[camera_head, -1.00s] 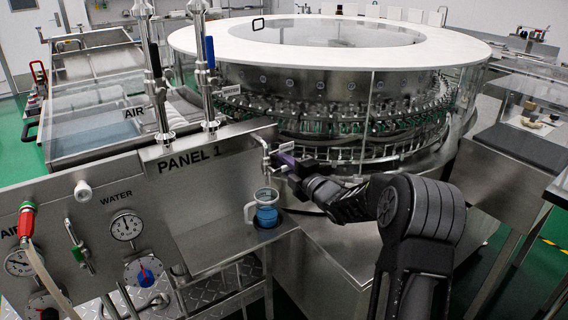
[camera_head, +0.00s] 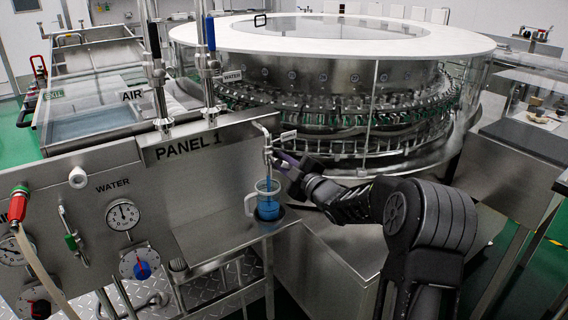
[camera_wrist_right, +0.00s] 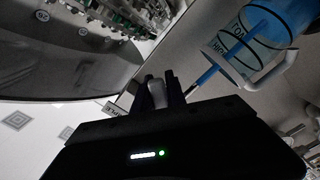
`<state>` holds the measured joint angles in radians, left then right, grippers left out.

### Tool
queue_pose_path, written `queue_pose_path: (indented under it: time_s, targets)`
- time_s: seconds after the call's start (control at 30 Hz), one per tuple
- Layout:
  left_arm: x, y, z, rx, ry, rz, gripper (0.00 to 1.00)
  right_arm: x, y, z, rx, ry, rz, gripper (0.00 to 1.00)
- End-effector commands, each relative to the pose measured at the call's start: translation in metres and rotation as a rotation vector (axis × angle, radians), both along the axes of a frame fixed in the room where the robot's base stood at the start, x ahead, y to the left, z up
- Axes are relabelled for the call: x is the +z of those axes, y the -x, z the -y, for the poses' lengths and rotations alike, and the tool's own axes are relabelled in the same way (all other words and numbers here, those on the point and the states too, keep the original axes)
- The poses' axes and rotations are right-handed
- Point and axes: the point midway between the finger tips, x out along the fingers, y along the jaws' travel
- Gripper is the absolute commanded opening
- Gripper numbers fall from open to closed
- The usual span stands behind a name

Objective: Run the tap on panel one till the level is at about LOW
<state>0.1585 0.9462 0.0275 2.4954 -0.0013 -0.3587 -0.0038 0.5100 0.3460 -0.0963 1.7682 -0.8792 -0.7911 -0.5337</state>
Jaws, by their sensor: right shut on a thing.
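The tap (camera_head: 266,145) is a thin metal spout on panel one (camera_head: 215,165). My right gripper (camera_head: 288,165) is shut on the tap's handle, though the fingers are small and dark in the head view. In the right wrist view the fingers (camera_wrist_right: 158,94) close around a pale grey knob. A clear jug (camera_head: 252,204) with a white handle stands upright under the spout, with blue liquid (camera_head: 268,209) inside. The right wrist view shows a thin blue stream (camera_wrist_right: 208,75) running to the jug (camera_wrist_right: 278,58). My left gripper is out of view.
Water gauge (camera_head: 123,215), a blue-and-red knob (camera_head: 141,265) and a hose with a red fitting (camera_head: 19,192) are on the panel's left. The large rotary washer (camera_head: 330,90) stands behind the tap. A steel table (camera_head: 525,140) is at right.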

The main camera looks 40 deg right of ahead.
Motion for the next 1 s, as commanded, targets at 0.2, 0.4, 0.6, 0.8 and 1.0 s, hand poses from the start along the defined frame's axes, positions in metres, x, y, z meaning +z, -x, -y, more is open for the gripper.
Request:
queue_pose_path:
  time_s: [0.2,0.4,0.6,0.8,1.0]
  targets:
    - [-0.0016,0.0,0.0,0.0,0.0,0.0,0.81,-0.0025,0.0002,-0.0012,0.0,-0.026,-0.002,0.0]
    - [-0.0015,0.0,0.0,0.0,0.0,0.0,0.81,-0.0024,0.0002,-0.0012,0.001,-0.026,-0.002,0.0]
    - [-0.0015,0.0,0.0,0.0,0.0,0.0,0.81,-0.0022,0.0002,-0.0012,0.0,-0.025,-0.002,0.26]
    - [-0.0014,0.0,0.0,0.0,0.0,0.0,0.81,-0.0016,0.0001,-0.001,0.0,-0.025,-0.001,0.38]
    - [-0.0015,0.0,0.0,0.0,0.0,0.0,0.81,-0.0012,0.0004,-0.0009,0.001,-0.024,0.0,0.38]
